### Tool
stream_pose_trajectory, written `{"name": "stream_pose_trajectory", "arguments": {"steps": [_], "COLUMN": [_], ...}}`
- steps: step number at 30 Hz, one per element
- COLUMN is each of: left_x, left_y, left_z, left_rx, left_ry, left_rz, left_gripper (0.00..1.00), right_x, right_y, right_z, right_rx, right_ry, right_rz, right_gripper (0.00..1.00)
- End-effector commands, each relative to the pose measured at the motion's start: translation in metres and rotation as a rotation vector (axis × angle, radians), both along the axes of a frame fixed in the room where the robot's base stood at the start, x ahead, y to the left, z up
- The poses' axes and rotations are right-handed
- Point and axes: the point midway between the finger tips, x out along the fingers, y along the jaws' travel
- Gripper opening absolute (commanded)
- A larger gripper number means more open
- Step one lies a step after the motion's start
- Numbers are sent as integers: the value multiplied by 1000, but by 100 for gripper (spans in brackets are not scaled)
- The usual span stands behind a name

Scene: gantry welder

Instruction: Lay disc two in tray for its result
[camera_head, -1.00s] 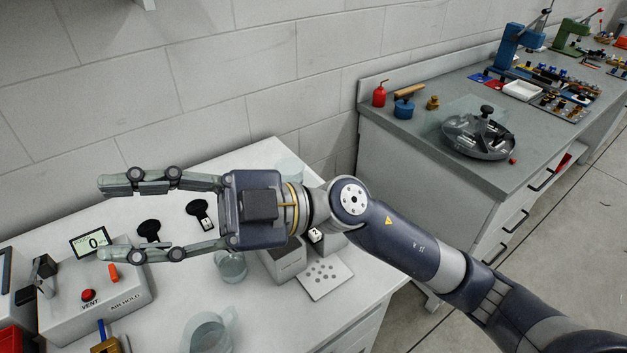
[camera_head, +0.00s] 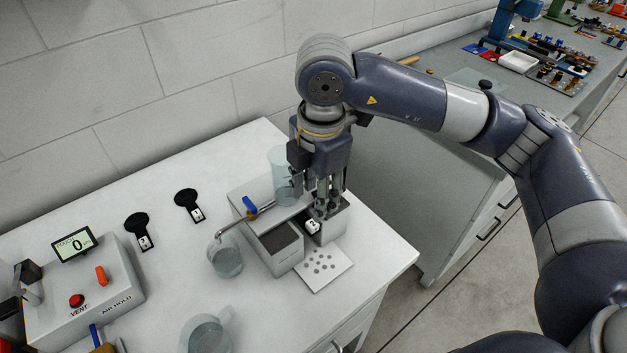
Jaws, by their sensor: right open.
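My right gripper (camera_head: 328,205) points down, open, at a grey bin (camera_head: 334,228) with a tag marked 2 (camera_head: 313,226). Its fingers hide much of the bin's inside, so I cannot tell whether a disc is between them. A second grey bin (camera_head: 283,262) with a dark inside stands just left of it. Two black round-headed pieces lie on the table with small white tags: one at the upper right (camera_head: 186,197), one at the lower left (camera_head: 136,222). I cannot tell which piece, if any, is disc two. My left gripper is not in view.
A pouch tester box (camera_head: 90,290) with a display reading 0 stands at left. A beaker (camera_head: 226,258), a jug (camera_head: 207,335), a tall clear cylinder (camera_head: 279,170) and a blue-handled tap (camera_head: 249,206) are near. A card with grey spots (camera_head: 324,267) lies before the bins.

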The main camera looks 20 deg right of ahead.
Motion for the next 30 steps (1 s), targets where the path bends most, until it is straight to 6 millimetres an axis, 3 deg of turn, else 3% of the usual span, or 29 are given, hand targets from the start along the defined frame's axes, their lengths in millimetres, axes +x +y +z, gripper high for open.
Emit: {"name": "stream_pose_trajectory", "arguments": {"steps": [12, 18, 26, 30], "left_x": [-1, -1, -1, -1], "left_y": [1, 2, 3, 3], "left_z": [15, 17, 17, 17], "left_rx": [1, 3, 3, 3], "left_ry": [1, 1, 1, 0], "left_rz": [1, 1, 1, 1], "left_gripper": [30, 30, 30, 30], "right_x": [4, 5, 6, 6], "right_y": [2, 3, 3, 3], "right_z": [-69, -83, -85, -84], "right_rx": [2, 2, 3, 4], "right_ry": [4, 2, 1, 1], "right_rz": [2, 2, 3, 3], "right_gripper": [42, 42, 42, 14]}}
